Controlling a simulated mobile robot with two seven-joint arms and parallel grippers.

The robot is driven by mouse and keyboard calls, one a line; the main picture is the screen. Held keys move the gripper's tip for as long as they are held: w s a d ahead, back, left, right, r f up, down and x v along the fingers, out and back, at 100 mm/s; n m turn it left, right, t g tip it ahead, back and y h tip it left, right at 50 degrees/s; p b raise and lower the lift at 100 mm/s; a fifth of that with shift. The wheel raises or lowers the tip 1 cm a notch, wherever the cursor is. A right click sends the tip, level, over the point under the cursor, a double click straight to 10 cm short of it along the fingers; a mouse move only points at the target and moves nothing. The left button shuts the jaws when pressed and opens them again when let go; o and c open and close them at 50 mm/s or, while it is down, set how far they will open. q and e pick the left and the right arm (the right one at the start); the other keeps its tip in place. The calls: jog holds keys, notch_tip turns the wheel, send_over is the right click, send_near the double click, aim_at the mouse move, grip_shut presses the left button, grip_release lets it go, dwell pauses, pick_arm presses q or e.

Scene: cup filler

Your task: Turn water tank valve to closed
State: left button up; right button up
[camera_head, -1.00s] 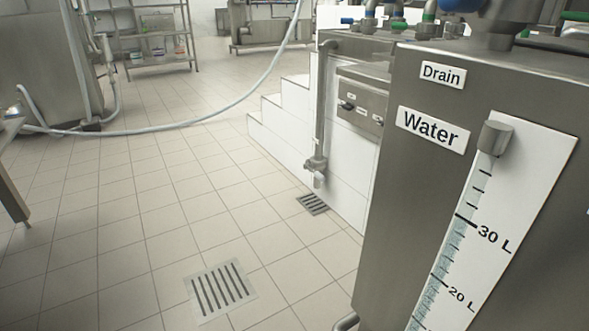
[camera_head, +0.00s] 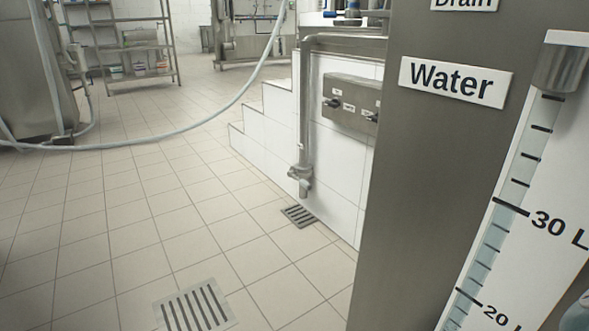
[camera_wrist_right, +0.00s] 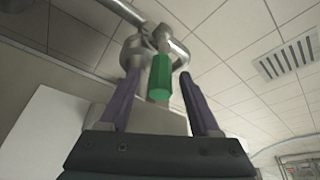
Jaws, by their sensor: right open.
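The steel tank (camera_head: 425,170) stands close on the right of the head view, with a "Water" label (camera_head: 457,80) and a level gauge (camera_head: 508,180) marked in litres. My right gripper (camera_wrist_right: 160,84) is open, with one purple finger on each side of the green handle. I cannot tell whether either finger touches it. The valve is not seen in the head view. My left gripper is in neither view.
A steel control box (camera_head: 350,105) and a vertical pipe (camera_head: 304,120) are on the white stepped wall (camera_head: 335,180) behind the tank. Floor drains (camera_head: 195,305) lie in the tiles. A pale hose (camera_head: 150,135) hangs across the room. The tiled floor at left is open.

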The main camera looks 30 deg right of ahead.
jog(key=shift+w+d+f, duration=0.1)
jog(key=shift+w+f, duration=0.05)
jog(key=shift+w, duration=0.05)
grip_shut()
dwell(0.5)
dwell(0.9)
